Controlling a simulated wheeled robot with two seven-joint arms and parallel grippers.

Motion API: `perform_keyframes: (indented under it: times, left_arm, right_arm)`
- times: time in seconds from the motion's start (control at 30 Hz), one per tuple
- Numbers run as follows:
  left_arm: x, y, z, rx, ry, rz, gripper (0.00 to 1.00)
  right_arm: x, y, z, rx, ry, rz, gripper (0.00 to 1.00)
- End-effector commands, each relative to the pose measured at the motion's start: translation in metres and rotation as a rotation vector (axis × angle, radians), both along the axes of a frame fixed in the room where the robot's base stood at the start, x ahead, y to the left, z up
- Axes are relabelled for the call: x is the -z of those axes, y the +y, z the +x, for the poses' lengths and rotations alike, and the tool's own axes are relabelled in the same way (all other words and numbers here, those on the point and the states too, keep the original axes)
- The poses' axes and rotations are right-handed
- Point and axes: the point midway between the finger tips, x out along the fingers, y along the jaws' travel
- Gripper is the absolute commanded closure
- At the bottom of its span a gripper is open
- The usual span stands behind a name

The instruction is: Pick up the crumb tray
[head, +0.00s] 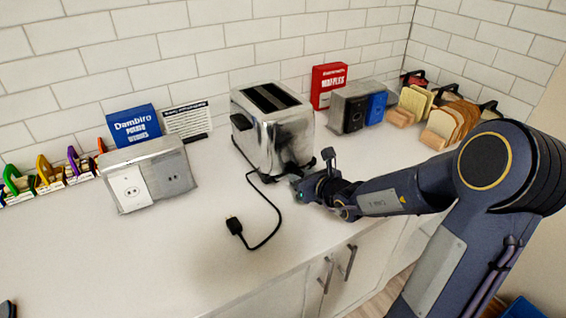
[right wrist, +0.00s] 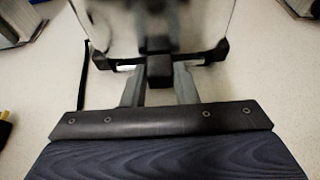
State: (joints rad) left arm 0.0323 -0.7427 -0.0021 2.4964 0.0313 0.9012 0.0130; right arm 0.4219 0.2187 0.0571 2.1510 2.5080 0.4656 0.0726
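The chrome toaster (head: 293,135) stands upright on the counter against the tiled wall, with two dark slots on top. I cannot make out a separate crumb tray; the toaster's lower right side is partly behind my gripper. A small dark tip at the lower left edge of the head view may be my left gripper (head: 8,309).
The toaster's black cord and plug (head: 235,226) lie on the counter (head: 180,255) in front. A metal outlet box (head: 150,175) stands left, another box (head: 352,112) right behind. Bread slices (head: 455,123) are at far right. The front middle counter is mostly clear.

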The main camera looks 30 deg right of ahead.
Motion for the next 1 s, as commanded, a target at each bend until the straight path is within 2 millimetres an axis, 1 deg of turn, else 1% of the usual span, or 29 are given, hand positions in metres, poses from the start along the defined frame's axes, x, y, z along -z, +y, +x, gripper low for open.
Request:
perform_keyframes:
  times: [0.03, 0.17, 0.2, 0.47, 0.6, 0.77, 1.0]
  left_arm:
    - [0.0, 0.0, 0.0, 0.0, 0.0, 0.0, 0.5]
    - [0.0, 0.0, 0.0, 0.0, 0.0, 0.0, 0.5]
    - [0.0, 0.0, 0.0, 0.0, 0.0, 0.0, 0.5]
    - [0.001, 0.0, 0.0, 0.0, 0.0, 0.0, 0.5]
    - [0.004, 0.0, 0.0, 0.0, 0.0, 0.0, 0.5]
    - [0.004, 0.0, 0.0, 0.0, 0.0, 0.0, 0.5]
    - [0.005, 0.0, 0.0, 0.0, 0.0, 0.0, 0.5]
  right_arm:
    - [0.0, 0.0, 0.0, 0.0, 0.0, 0.0, 0.8]
    - [0.0, 0.0, 0.0, 0.0, 0.0, 0.0, 0.98]
    - [0.0, 0.0, 0.0, 0.0, 0.0, 0.0, 1.0]
    - [-0.001, 0.0, 0.0, 0.0, -0.002, -0.001, 1.0]
    - [-0.008, 0.0, 0.0, 0.0, -0.005, -0.002, 1.0]
    - [-0.007, -0.003, -0.021, 0.002, -0.003, -0.002, 1.0]
    - [-0.009, -0.007, -0.067, 0.003, -0.005, -0.002, 1.0]
